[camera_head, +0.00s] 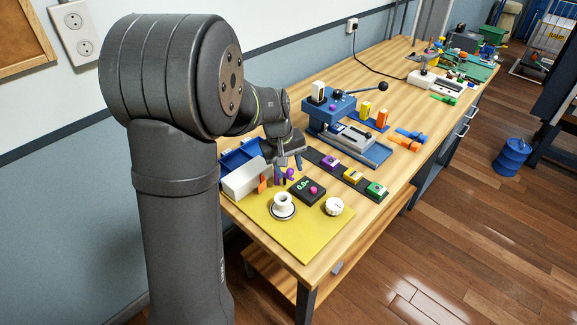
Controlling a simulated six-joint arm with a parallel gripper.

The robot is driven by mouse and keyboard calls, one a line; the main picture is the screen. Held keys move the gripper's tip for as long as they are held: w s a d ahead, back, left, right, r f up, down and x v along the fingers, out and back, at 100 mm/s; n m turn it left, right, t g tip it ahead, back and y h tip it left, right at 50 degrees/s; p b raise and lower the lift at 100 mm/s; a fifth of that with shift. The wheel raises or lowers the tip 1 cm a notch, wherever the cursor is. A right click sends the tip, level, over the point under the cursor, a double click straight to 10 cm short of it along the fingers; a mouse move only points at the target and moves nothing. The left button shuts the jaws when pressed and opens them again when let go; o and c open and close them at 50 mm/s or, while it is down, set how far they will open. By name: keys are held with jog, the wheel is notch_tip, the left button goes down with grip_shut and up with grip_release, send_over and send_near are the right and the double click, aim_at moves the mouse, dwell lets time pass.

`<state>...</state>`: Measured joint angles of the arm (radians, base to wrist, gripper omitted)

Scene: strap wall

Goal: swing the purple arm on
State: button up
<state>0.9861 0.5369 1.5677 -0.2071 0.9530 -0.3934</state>
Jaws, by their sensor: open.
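A dark strip (318,157) on the bench carries a purple block (331,163), a yellow block (353,175) and a green block (376,189), each with a small raised part on top. I cannot tell the position of any arm on the purple block at this size. My gripper (298,163) is open and points down just left of the purple block, apart from it. Small purple pieces (290,173) stand below and in front of my gripper, beside an orange piece (262,184). My arm hides part of the bench behind.
A yellow mat (290,235) holds a black display box (306,190), a white cup (283,203) and a white dial (333,206). A white box (244,178) and blue tray (240,155) stand left. A blue press (330,110) stands behind the strip.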

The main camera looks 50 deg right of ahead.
jog(key=shift+c, duration=0.4)
grip_shut()
jog(key=shift+w+a+m+g, duration=0.15)
jog(key=shift+a+m, duration=0.2)
jog(key=shift+m, duration=0.55)
jog(key=shift+s+a+m+g, duration=0.15)
jog(key=shift+a+m, duration=0.2)
jog(key=shift+m, duration=0.55)
jog(key=shift+w, duration=0.1)
jog(key=shift+o, duration=0.4)
grip_release()
jog(key=shift+r, duration=0.1)
jog(key=v, duration=1.7)
jog(key=shift+d+r, duration=0.2)
jog(key=shift+d, duration=0.05)
jog(key=shift+f, duration=0.1)
